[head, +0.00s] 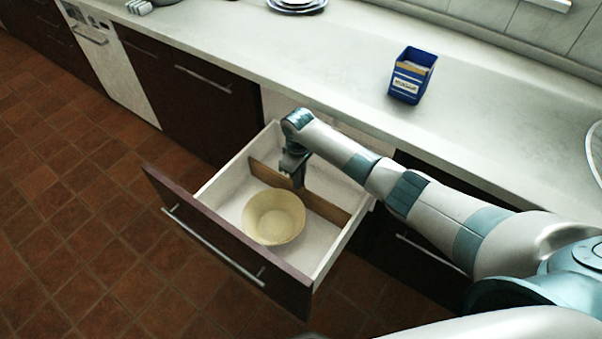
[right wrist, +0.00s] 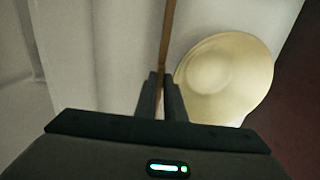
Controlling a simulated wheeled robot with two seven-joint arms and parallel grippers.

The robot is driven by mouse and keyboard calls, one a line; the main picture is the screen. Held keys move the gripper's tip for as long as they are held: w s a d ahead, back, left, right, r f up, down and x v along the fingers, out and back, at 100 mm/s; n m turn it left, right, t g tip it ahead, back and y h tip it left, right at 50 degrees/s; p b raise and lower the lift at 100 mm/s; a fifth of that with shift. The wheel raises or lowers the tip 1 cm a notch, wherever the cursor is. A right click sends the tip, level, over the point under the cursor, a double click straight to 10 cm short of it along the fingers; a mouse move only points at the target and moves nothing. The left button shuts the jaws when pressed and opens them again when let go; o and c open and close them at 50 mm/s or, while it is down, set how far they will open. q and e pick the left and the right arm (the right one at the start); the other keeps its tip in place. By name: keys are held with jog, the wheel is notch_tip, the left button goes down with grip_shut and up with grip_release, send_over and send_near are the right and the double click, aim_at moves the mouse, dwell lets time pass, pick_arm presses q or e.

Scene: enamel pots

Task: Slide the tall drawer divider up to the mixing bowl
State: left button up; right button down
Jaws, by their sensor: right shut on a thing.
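The tall drawer divider (head: 326,206) is a thin brown board standing upright across the open drawer (head: 228,190). It shows as a thin brown strip in the right wrist view (right wrist: 167,35). The mixing bowl (head: 273,219) is pale yellow and sits upright on the drawer floor, on the drawer-front side of the divider. It is also in the right wrist view (right wrist: 225,75). My right gripper (head: 296,180) is shut on the divider's upper edge, one finger on each side (right wrist: 160,88). The bowl is close beside the divider, with a narrow gap at the finger. My left gripper is out of view.
The drawer's white walls and dark front (head: 225,240) surround the bowl and divider. The floor behind the divider looks bare. On the counter (head: 330,65) stand a blue box (head: 406,88) and stacked plates (head: 297,5).

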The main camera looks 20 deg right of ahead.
jog(key=shift+a, duration=0.1)
jog(key=c, duration=1.8)
grip_release()
jog(key=shift+c, duration=0.2)
jog(key=shift+r, duration=0.1)
notch_tip(320, 180, up, 17)
jog(key=shift+s, duration=0.1)
